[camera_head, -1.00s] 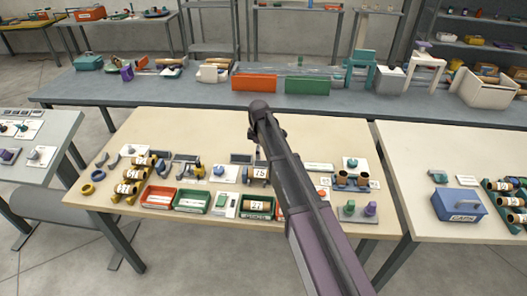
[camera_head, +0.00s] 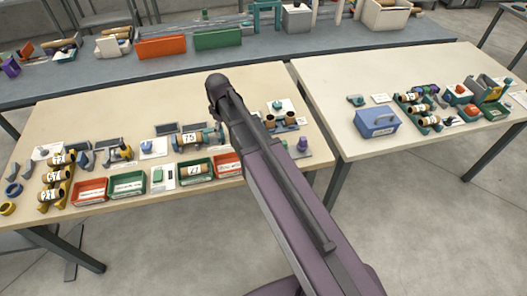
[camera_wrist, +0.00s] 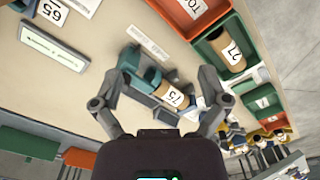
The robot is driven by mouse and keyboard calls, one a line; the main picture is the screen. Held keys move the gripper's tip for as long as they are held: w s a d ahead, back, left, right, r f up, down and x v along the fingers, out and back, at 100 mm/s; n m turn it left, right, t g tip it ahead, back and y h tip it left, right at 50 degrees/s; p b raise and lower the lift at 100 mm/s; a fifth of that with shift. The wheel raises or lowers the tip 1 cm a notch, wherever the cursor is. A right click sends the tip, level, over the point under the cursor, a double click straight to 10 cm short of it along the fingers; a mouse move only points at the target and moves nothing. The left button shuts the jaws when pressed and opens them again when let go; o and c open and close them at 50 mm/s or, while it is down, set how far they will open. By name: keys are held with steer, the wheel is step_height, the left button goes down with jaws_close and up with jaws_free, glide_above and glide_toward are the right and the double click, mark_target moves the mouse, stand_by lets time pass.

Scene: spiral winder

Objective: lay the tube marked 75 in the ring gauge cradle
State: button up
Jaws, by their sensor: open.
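The brown tube marked 75 (camera_head: 190,138) lies at the back middle of the near left table, with teal parts close at its ends. In the wrist view the tube (camera_wrist: 180,99) shows its label beneath my gripper (camera_wrist: 168,68), beside a teal block-like fixture (camera_wrist: 147,77). My gripper is open, its two fingers spread to either side of the tube and fixture, with nothing held. I cannot tell whether this teal fixture is the ring gauge cradle, nor whether the tube rests in it.
A yellow rack of labelled tubes (camera_head: 56,178) stands at left. Red and green bins line the front, one green bin (camera_head: 196,179) holding a tube marked 27 (camera_head: 195,169). A blue box (camera_head: 377,121) stands on the right table. The left table's back strip is clear.

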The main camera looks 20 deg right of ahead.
steer(key=s+d+m, duration=0.9)
steer(key=s+d, duration=0.1)
steer(key=s, duration=0.4)
steer(key=shift+s+d, duration=0.25)
